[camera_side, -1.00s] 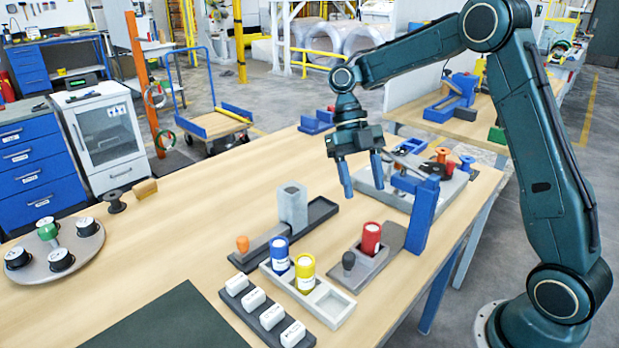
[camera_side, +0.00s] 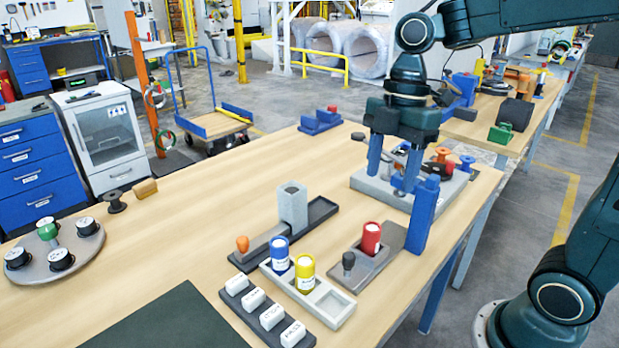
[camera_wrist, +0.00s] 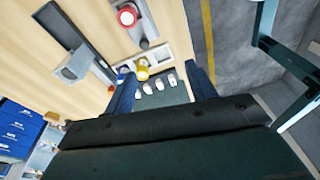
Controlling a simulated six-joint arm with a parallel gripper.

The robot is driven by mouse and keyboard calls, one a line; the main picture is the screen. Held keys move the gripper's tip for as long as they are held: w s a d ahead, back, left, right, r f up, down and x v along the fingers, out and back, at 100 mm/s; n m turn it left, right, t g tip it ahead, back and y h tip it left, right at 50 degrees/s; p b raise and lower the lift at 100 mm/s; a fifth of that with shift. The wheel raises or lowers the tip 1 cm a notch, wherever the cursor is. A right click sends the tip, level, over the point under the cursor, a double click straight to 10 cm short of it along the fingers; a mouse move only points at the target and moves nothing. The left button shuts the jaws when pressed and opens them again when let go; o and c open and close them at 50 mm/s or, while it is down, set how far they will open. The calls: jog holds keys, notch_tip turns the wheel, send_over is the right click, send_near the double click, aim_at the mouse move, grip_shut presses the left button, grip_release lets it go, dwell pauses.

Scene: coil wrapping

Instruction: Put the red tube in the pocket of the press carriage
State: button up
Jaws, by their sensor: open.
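The red tube (camera_side: 371,238) stands upright at the grey press carriage (camera_side: 372,271), beside its dark knob (camera_side: 348,262). Its lower end is hidden in or behind the carriage, so I cannot see how deep it sits. The blue press column (camera_side: 423,215) rises to its right. My gripper (camera_side: 392,182) is open and empty, above and behind the tube and apart from it. In the wrist view the red tube (camera_wrist: 127,15) is at the top, beyond and left of my spread fingers.
White blocks (camera_side: 270,317) line a dark strip in front. A grey block (camera_side: 292,206) stands behind.

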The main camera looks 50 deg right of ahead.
jog(key=s+d+m+t+h, duration=0.2)
jog(key=s+m+t, duration=0.4)
jog(key=s+m, duration=0.4)
jog(key=m, duration=0.6)
jog(key=shift+s+d, duration=0.25)
jog(key=shift+s, duration=0.1)
